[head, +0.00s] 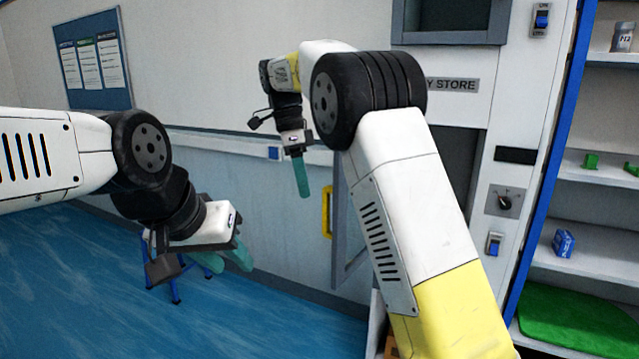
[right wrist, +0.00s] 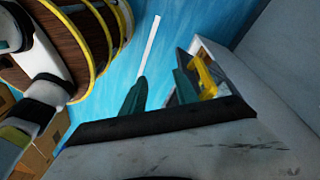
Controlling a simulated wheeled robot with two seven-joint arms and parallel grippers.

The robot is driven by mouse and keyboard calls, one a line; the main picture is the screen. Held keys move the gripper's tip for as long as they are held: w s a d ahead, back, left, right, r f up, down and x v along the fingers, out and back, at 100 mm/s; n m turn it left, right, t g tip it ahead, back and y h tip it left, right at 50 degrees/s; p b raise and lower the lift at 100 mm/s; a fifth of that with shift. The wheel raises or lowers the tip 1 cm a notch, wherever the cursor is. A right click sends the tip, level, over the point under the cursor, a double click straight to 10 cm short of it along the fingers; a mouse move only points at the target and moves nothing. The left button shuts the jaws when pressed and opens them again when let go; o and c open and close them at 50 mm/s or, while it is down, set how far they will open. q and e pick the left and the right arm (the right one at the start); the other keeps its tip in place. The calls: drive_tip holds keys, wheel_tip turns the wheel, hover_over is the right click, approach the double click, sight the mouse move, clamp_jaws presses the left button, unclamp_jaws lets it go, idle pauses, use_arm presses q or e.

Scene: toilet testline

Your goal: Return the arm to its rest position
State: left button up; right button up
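My right arm is raised across the middle of the head view, with its wrist bent over to the left. My right gripper (head: 302,178) points down in front of the wall, close to an open cabinet door. In the right wrist view its two teal fingers (right wrist: 158,88) stand apart with nothing between them. My left arm comes in from the left edge. My left gripper (head: 232,258) hangs low over the blue floor, its teal fingers apart and seemingly empty.
The open door (head: 349,235) with a yellow handle (head: 327,212) is just right of my right gripper; the handle also shows in the right wrist view (right wrist: 205,76). A blue-legged stand (head: 176,285) is behind my left gripper. Shelves (head: 600,185) stand at right. Floor at lower left is clear.

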drive_tip(key=s+d+r+n+t+y, duration=0.2)
drive_tip(key=s+d+r+n+y, duration=0.15)
drive_tip(key=s+d+n, duration=0.7)
drive_tip(key=s+d+f+n+t, duration=0.2)
drive_tip(key=s+d+f+n, duration=0.1)
drive_tip(key=s, duration=0.5)
drive_tip(key=s+d+f+n+t, duration=0.2)
drive_tip(key=s+d+f+n, duration=0.1)
drive_tip(key=s, duration=0.5)
drive_tip(key=shift+d+f+n+t+y, duration=0.35)
drive_tip(key=shift+d+t+y, duration=0.1)
drive_tip(key=shift+d, duration=0.45)
